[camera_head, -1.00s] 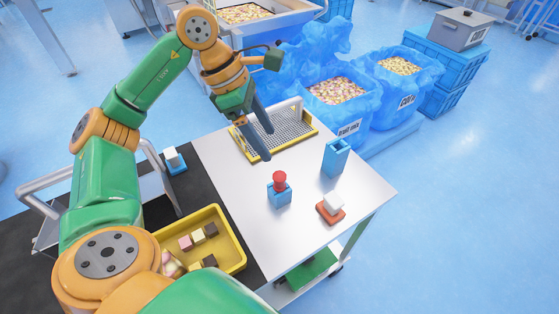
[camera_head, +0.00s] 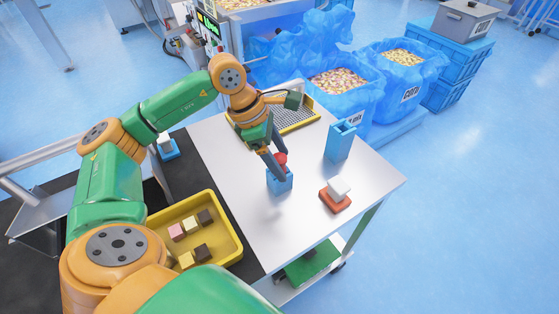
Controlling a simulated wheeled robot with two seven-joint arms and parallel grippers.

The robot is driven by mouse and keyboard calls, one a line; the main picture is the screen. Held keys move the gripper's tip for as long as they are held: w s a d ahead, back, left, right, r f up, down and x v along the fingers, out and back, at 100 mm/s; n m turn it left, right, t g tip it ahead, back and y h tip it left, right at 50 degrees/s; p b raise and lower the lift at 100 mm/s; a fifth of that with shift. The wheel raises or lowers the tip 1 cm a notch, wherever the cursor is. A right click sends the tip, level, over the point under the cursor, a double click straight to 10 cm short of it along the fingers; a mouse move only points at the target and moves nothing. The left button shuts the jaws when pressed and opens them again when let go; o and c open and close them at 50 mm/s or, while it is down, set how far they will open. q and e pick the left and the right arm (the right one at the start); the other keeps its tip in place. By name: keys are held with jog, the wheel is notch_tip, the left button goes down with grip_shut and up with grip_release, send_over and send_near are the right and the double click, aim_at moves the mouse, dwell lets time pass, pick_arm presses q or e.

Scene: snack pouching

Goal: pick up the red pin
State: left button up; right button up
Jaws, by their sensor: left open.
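The red pin (camera_head: 281,158) stands upright in a small blue block (camera_head: 279,182) on the white table. Only its top shows, as my left gripper partly covers it. My left gripper (camera_head: 279,168) is open and points down at the pin, with its dark fingers around or right beside it. I cannot tell whether the fingers touch it. My right gripper is not in view.
A taller blue holder (camera_head: 340,142) and a white block on a red base (camera_head: 335,196) stand to the right. A yellow tray (camera_head: 234,246) with several small blocks is at lower left. A yellow-rimmed mesh tray (camera_head: 313,118) lies behind.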

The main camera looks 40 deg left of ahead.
pick_arm(q)
grip_shut()
